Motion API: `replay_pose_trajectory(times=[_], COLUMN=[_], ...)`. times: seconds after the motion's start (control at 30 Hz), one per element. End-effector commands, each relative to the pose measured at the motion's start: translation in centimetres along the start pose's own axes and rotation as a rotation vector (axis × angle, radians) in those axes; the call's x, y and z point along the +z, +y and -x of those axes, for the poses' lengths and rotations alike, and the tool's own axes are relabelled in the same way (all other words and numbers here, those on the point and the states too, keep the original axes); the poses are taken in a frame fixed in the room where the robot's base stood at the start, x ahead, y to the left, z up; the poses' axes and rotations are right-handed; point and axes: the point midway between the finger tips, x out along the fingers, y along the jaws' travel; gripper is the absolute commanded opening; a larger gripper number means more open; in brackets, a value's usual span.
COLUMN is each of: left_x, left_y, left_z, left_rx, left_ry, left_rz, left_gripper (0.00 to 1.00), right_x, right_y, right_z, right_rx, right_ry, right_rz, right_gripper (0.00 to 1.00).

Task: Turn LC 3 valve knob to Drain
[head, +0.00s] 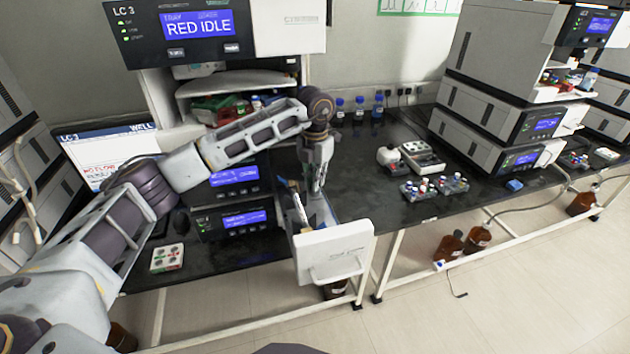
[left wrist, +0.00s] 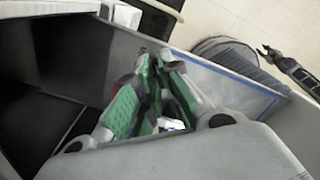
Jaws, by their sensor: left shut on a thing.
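The LC 3 stack stands left of centre, with its LC 3 display (head: 198,28) reading RED IDLE. One module's white front door (head: 333,250) is swung open toward me. My left gripper (head: 318,188) reaches down behind this door, at the module's front. In the left wrist view its green-padded fingers (left wrist: 155,108) come together inside the space behind the door. They are shut on the valve knob, which they almost wholly hide. The knob's pointer and its labels cannot be read. My right gripper (left wrist: 268,52) shows small and dark in the left wrist view, away from the stack.
A monitor (head: 110,150) stands left of the stack, and a small vial tray (head: 167,258) lies at the bench's front. Vial racks (head: 435,188) and another instrument stack (head: 490,110) stand to the right. Brown bottles (head: 450,245) stand on the floor.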

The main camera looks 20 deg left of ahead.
Motion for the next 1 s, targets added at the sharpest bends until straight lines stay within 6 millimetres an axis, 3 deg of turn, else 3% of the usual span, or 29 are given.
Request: replay_pose_trajectory(times=[0.3, 0.8, 0.83, 1.0], left_x=[0.0, 0.0, 0.0, 0.0], left_y=[0.0, 0.0, 0.0, 0.0], left_z=[0.1, 0.1, 0.1, 0.1], left_rx=[0.000, 0.000, 0.000, 0.000], left_ry=[-0.002, -0.002, -0.002, -0.001], left_rz=[0.118, 0.137, 0.137, 0.136], left_gripper=[0.00, 0.00, 0.12, 0.29], right_x=[-0.1, -0.3, -0.3, -0.2], right_y=[-0.4, -1.4, -1.4, -0.9], right_z=[-0.1, -0.1, -0.1, -0.1], right_rx=[-0.004, -0.015, -0.014, -0.009], right_ry=[0.001, 0.003, 0.003, 0.002], right_rz=[-0.002, -0.006, -0.006, -0.004], right_gripper=[0.29, 0.29, 0.29, 0.29])
